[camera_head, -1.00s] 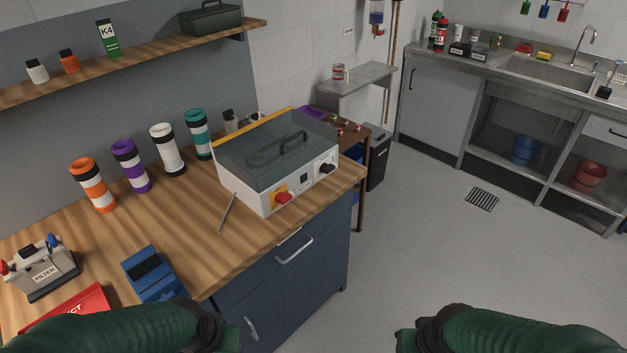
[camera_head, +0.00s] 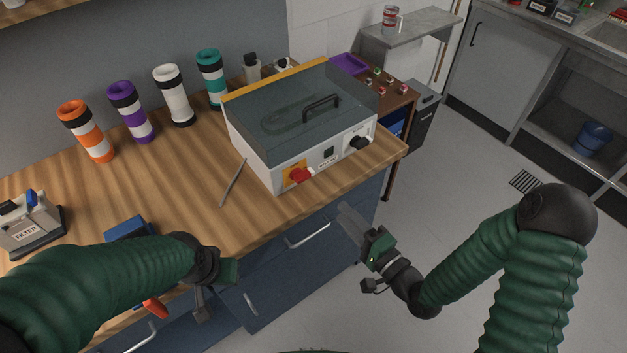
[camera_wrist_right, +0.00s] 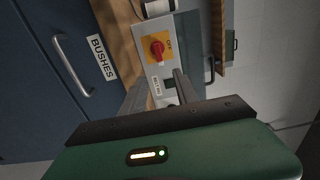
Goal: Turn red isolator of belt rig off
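The belt rig (camera_head: 268,165) is a pale box with a dark see-through lid, at the front right of the wooden bench. Its red isolator (camera_head: 299,175) is a rotary knob on a yellow plate on the front panel. The knob (camera_wrist_right: 157,48) and plate also show beyond the fingers in the right wrist view; its exact setting is unclear. My right gripper (camera_head: 345,212) is open and empty, in front of and below the panel, apart from the knob. My left gripper (camera_head: 203,305) hangs over the bench's front edge at lower left, its finger opening unclear.
A black knob (camera_head: 359,143) sits right of the isolator on the panel. A thin rod (camera_head: 232,183) lies left of the rig. Several banded tubes (camera_head: 131,112) stand behind. Drawer handles (camera_head: 308,235) project below the bench edge.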

